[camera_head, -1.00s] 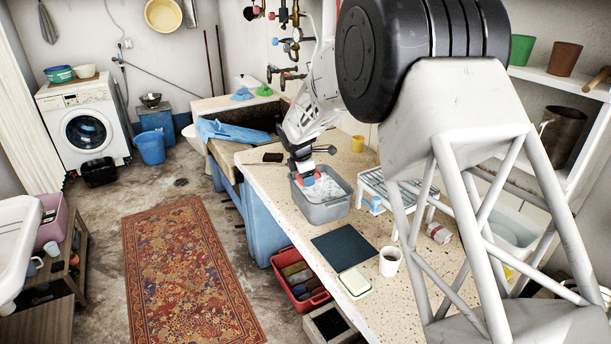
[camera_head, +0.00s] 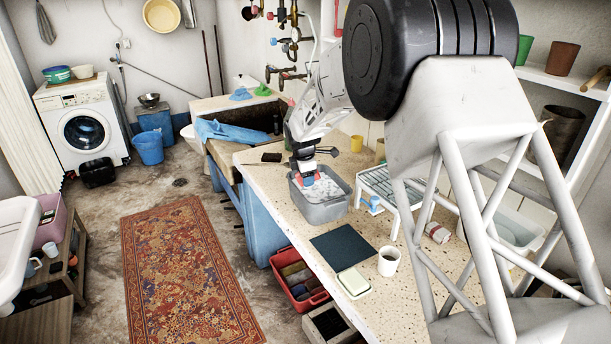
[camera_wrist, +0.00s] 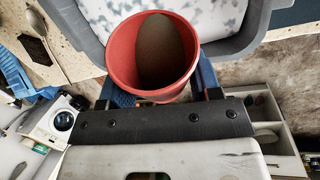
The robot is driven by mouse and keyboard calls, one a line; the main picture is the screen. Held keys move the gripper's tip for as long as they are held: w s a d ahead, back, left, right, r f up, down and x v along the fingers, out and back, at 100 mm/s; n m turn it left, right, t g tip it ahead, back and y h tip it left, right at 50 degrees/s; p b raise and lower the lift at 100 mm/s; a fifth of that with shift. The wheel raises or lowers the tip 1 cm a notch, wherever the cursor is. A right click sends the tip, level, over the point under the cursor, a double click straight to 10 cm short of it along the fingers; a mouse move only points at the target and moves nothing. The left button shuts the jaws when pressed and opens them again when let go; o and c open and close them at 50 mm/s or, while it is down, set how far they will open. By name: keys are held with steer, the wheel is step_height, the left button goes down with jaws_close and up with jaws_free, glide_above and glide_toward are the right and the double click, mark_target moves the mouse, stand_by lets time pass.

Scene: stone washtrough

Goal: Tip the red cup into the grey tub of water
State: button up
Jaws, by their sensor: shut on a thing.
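The red cup (camera_wrist: 112,57) is between my gripper's fingers (camera_wrist: 155,98) in the wrist view, its round mouth facing the camera. A brownish patch fills much of its inside; I cannot tell whether it is liquid or the shaded cup wall. In the head view the red cup (camera_head: 308,182) shows small, under my gripper (camera_head: 306,178), over the grey tub (camera_head: 325,214). The grey tub holds water with pale foam, and its rim (camera_wrist: 252,42) shows beyond the cup in the wrist view. No pouring stream is visible.
A white slatted rack (camera_head: 385,186) stands to the tub's right. A dark mat (camera_head: 341,246), a white soap dish (camera_head: 354,281) and a white mug (camera_head: 389,261) lie nearer. A yellow cup (camera_head: 357,144) stands behind. A stone basin with blue cloth (camera_head: 230,133) is at the left.

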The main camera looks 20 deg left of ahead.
steer(key=shift+w+d+f+g+y, duration=0.15)
steer(key=shift+g+y, duration=0.25)
steer(key=shift+y, duration=0.5)
stand_by(0.8)
steer(key=shift+h, duration=0.5)
stand_by(0.5)
steer(key=shift+s+a+r+t+h, duration=0.2)
steer(key=shift+a+t+h, duration=0.15)
steer(key=shift+t+h, duration=0.5)
steer(key=shift+h, duration=0.45)
steer(key=shift+s+a+h, duration=0.1)
steer(key=shift+a+h, duration=0.1)
steer(key=shift+h, duration=0.2)
steer(key=shift+a+n+t+h, duration=0.15)
steer(key=shift+n+t+h, duration=0.15)
steer(key=shift+t+h, duration=0.25)
steer(key=shift+s+a+t+h, duration=0.1)
steer(key=shift+t+h, duration=0.2)
steer(key=shift+h, duration=0.45)
steer(key=shift+a+f+h, duration=0.1)
steer(key=shift+h, duration=0.3)
